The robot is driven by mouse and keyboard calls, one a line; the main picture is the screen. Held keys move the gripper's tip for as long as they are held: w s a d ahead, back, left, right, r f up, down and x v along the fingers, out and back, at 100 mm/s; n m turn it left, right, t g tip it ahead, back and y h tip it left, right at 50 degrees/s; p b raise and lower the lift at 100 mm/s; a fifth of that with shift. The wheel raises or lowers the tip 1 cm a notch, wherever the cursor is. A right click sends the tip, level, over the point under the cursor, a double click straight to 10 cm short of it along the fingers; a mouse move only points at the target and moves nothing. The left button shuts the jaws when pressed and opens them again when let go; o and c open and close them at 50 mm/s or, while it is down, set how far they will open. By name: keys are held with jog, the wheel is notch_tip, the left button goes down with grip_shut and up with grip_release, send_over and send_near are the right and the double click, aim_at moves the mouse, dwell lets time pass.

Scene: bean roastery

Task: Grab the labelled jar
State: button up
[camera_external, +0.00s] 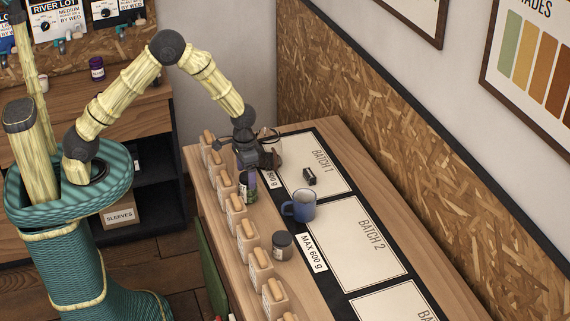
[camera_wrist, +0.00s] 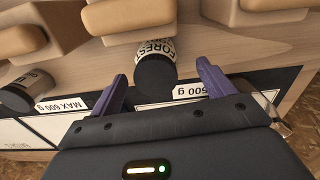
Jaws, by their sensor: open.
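The labelled jar (camera_wrist: 153,48), with a dark lid and a white label reading "FOREST", is between the spread purple fingers of my gripper (camera_wrist: 161,88) in the wrist view. A finger lies on each side, with gaps beside the lid. In the external view my gripper (camera_external: 251,177) points down over this jar (camera_external: 249,197), partly hiding it. A second dark-lidded jar (camera_external: 282,246) stands nearer the camera; it also shows at the left of the wrist view (camera_wrist: 28,93). Its label is too small to read.
A blue mug (camera_external: 301,205) stands beside the jars. A small dark box (camera_external: 310,176) lies on the Batch 1 mat (camera_external: 338,178). A row of wooden-topped containers (camera_external: 247,240) lines the left edge of the counter. A glass vessel (camera_external: 270,150) stands behind my gripper. The Batch 2 mat (camera_external: 357,262) is bare.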

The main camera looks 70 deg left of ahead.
jog(key=shift+f, duration=0.55)
jog(key=shift+f, duration=0.1)
jog(key=shift+w+d+f+p, duration=0.15)
jog(key=shift+f+p, duration=0.4)
jog(key=shift+f, duration=0.7)
jog(key=shift+w+d+f+p, duration=0.15)
jog(key=shift+f+p, duration=0.35)
jog(key=shift+f, duration=0.75)
jog(key=shift+s, duration=0.15)
jog(key=c, duration=1.2)
jog(key=shift+r, duration=0.1)
notch_tip(320, 180, up, 18)
jog(key=b, duration=0.3)
